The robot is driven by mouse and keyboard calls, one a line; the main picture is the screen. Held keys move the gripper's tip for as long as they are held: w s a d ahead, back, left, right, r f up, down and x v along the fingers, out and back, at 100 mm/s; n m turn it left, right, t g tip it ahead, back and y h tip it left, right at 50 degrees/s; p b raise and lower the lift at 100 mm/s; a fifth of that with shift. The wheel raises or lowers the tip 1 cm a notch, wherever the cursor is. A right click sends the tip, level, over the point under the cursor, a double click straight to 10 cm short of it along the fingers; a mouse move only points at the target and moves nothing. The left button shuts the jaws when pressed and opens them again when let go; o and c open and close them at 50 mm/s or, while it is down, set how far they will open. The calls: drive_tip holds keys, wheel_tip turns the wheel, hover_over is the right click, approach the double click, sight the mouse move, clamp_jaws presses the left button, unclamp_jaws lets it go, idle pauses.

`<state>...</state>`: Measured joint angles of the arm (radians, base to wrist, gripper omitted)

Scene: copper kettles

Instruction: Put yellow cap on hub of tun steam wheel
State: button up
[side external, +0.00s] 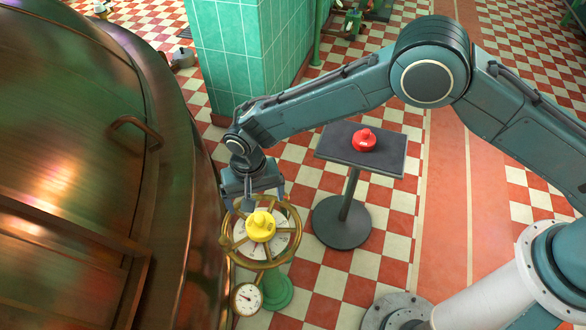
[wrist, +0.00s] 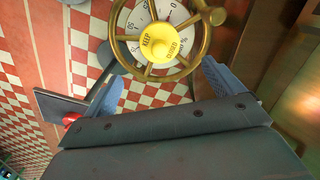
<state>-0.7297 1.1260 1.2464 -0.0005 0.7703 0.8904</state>
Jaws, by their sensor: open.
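The yellow cap (side external: 261,226) sits at the middle of the brass steam wheel (side external: 292,213), over its hub, and looks level. In the wrist view the yellow cap (wrist: 160,43) shows lettering, with "KEEP" readable, and lies inside the spokes of the wheel (wrist: 207,42). The hub itself is hidden under the cap. My gripper (side external: 252,203) is open and empty, just behind and above the wheel in the side view. In the wrist view its two fingers (wrist: 158,85) stand wide apart, with the cap beyond them and apart from them.
A red cap (side external: 364,140) sits on a dark stand (side external: 330,143) right of the wheel. The large copper kettle (side external: 75,160) fills the left. A pressure gauge (side external: 247,299) and green pedestal (side external: 278,291) are below the wheel. A green tiled pillar (side external: 228,50) stands behind.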

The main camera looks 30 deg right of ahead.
drive_tip(key=shift+r, duration=1.25)
drive_tip(key=s+d+r+t+y, duration=0.1)
drive_tip(key=d+r, duration=0.9)
drive_tip(key=r, duration=0.4)
drive_tip(key=d+r+t, duration=0.1)
drive_tip(key=d+r, duration=1)
drive_tip(key=r, duration=0.2)
drive_tip(key=s+d+r+n+t, duration=0.1)
drive_tip(key=s+d+r+t, duration=0.1)
drive_tip(key=s+d+r, duration=0.75)
drive_tip(key=s+d+f, duration=0.1)
drive_tip(key=s+d, duration=0.3)
drive_tip(key=s, duration=0.3)
drive_tip(key=s+d+f+t+h, duration=0.1)
drive_tip(key=s+d, duration=0.3)
drive_tip(key=s, duration=0.4)
drive_tip(key=shift+d+f+n+t, duration=0.15)
drive_tip(key=shift+f+n+t, duration=0.2)
drive_tip(key=shift+f, duration=0.25)
